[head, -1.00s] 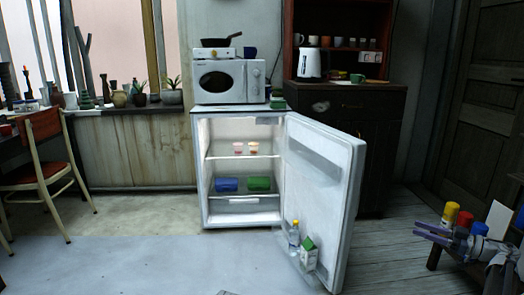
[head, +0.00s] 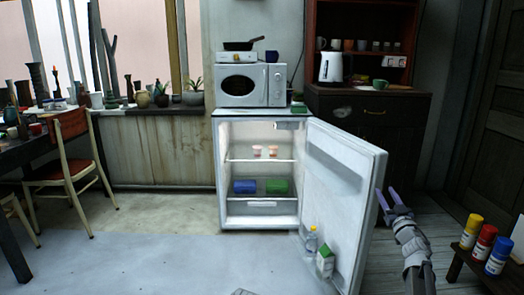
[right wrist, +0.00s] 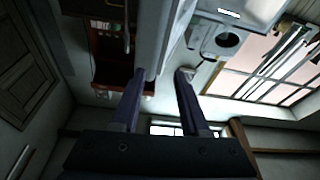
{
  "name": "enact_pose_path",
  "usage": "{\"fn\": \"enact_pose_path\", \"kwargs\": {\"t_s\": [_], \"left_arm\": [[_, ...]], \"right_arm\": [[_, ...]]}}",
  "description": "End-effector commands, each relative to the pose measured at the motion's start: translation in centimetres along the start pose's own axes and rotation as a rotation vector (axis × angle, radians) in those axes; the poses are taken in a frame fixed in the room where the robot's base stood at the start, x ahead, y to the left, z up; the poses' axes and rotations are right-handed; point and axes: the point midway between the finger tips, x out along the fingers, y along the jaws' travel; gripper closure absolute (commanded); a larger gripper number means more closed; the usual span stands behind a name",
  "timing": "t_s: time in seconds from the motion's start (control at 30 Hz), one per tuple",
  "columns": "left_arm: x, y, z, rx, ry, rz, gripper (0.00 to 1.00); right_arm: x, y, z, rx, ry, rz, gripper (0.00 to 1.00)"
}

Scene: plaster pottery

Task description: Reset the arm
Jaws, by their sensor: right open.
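My right gripper (head: 393,200) is open and empty, just right of the open fridge door (head: 345,200) in the head view. In the right wrist view its two fingers (right wrist: 160,95) stand apart with nothing between them, and the pale door edge shows close beyond them. I cannot tell whether a finger touches the door. My left gripper is not clearly in view; only a small grey piece shows at the bottom edge of the head view.
The fridge (head: 258,222) holds two small cups, a blue box (head: 245,187) and a green box (head: 277,187). A bottle (head: 311,240) and a carton (head: 325,262) stand in the door. A stool with paint jars (head: 486,240) is at right. The floor in front is clear.

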Motion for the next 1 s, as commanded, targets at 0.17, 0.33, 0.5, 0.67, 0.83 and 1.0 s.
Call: {"fn": "enact_pose_path", "kwargs": {"t_s": [0.17,0.33,0.5,0.67,0.83,1.0], "left_arm": [[-1.4,-0.1,0.1,0.002,0.000,0.000,0.50],[-2.3,-0.2,0.1,0.003,0.000,-0.001,0.50],[-3.3,-0.3,0.2,0.004,-0.001,-0.001,0.50],[-4.1,-0.4,0.2,0.006,-0.001,-0.001,0.50],[-4.7,-0.5,0.3,0.006,-0.001,-0.001,0.50],[-5.1,-0.6,0.3,0.007,-0.001,-0.002,0.50]], "right_arm": [[-0.9,-5.7,1.9,0.011,-0.202,0.203,0.55],[-5.0,-12.2,5.7,0.012,-0.505,0.302,0.55],[-12.3,-20.3,9.4,-0.015,-0.878,0.276,0.55],[-21.0,-27.7,11.1,-0.068,-1.219,0.152,0.55],[-29.7,-33.5,10.7,-0.139,-1.510,-0.027,0.55],[-36.8,-37.1,9.1,-0.209,-1.722,-0.205,0.55]]}}
